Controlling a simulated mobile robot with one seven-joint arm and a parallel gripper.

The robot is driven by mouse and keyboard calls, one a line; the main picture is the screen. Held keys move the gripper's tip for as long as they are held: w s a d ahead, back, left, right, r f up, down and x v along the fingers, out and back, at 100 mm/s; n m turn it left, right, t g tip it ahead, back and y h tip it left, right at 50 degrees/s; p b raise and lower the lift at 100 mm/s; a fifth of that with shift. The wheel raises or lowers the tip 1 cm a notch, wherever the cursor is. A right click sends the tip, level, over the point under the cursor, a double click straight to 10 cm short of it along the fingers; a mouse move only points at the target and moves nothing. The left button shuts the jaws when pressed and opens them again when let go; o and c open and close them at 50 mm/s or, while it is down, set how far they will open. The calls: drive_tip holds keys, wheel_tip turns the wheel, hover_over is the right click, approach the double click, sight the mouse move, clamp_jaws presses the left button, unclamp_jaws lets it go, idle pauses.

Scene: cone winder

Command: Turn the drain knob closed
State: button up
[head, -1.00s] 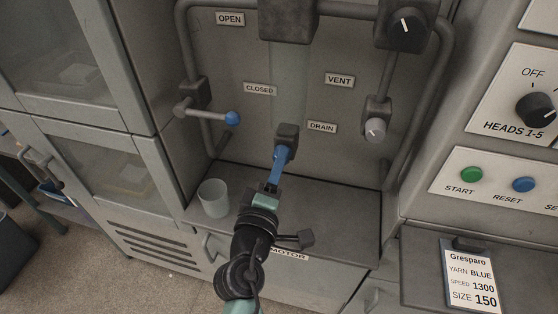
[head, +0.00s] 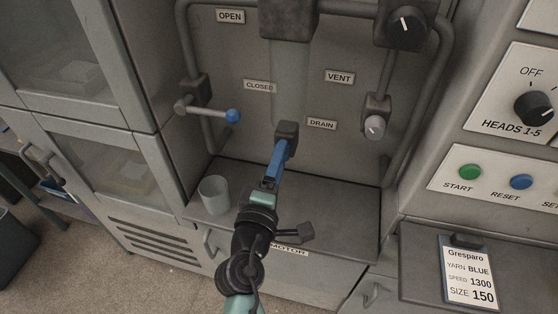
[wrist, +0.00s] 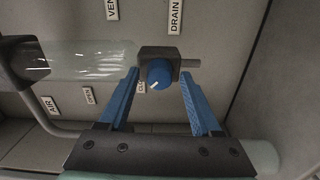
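The drain knob (wrist: 158,74) is a round blue knob with a white pointer line, on a dark valve block. In the wrist view its pointer slants toward the lower left. In the head view the dark block (head: 288,130) shows left of the DRAIN label (head: 321,123), and my gripper hides the knob. My gripper (head: 283,148) reaches up to the block with its blue fingers. In the wrist view my gripper (wrist: 159,80) is open, with one finger on each side of the knob and a visible gap on both sides. Contact cannot be seen.
A lever with a blue ball end (head: 232,115) sticks out on the left. A grey cup (head: 214,194) stands on the ledge below. The vent knob (head: 375,125) is to the right, and a dark knob (head: 407,27) sits above it. Pipes frame the recess.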

idle(0.3)
drive_tip(key=b+v, duration=0.2)
drive_tip(key=v, duration=1.1)
drive_tip(key=w+d+r+m+t+p, duration=0.15)
drive_tip(key=r+m, duration=0.35)
drive_tip(key=r, duration=0.8)
drive_tip(key=w+d+r+m+t+p, duration=0.1)
drive_tip(key=w+d+r+m+t, duration=0.2)
drive_tip(key=r, duration=1)
drive_tip(key=s+r+m+t+y+p, duration=0.1)
drive_tip(key=s+r+m+t+y, duration=0.1)
drive_tip(key=r, duration=1)
drive_tip(key=s+a+r+m+t+y+p, duration=0.1)
drive_tip(key=s+r, duration=0.5)
drive_tip(key=r, duration=0.6)
drive_tip(key=m+t+y, duration=0.1)
drive_tip(key=m+t, duration=0.1)
drive_tip(key=m, duration=0.1)
drive_tip(key=shift+s+y+p, duration=0.3)
drive_tip(key=shift+s+p, duration=0.05)
drive_tip(key=shift+p, duration=0.05)
